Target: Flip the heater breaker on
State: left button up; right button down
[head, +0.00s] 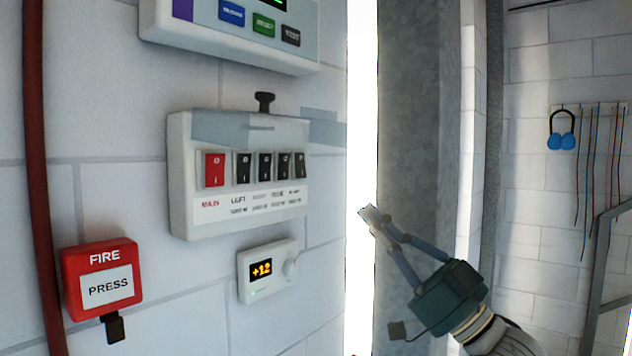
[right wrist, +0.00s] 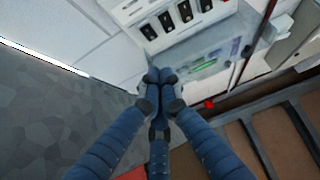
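The breaker panel (head: 183,222) is a white box on the wall in the head view. It has a red MAIN switch (head: 214,169) at the left and a row of black switches (head: 265,167) to its right. The small labels under the black ones are too blurred for me to tell which is the heater. My right gripper (head: 368,212) is to the right of the panel and apart from it, its fingers pointing up and left. In the right wrist view its fingertips (right wrist: 158,82) are together, with nothing seen between them. My left gripper is not in view.
A thermostat (head: 283,285) showing +12 is below the panel. A red fire button (head: 103,278) is at the lower left, and a red pipe (head: 38,150) runs down the left edge. A control box (head: 190,28) is above. A grey column (head: 415,120) stands behind my right gripper.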

aim_at(299, 164)
jog(key=shift+w, duration=0.15)
jog(key=p+x, duration=0.2)
jog(key=x, duration=0.2)
jog(key=w+a+f+p+x, duration=0.1)
jog(key=p+x, duration=0.2)
jog(key=x, duration=0.1)
jog(key=f+p+x, duration=0.1)
jog(key=p+x, duration=0.2)
jog(key=x, duration=0.1)
jog(key=shift+w+a, duration=0.4)
jog(key=shift+a, duration=0.05)
jog(key=shift+s, duration=0.1)
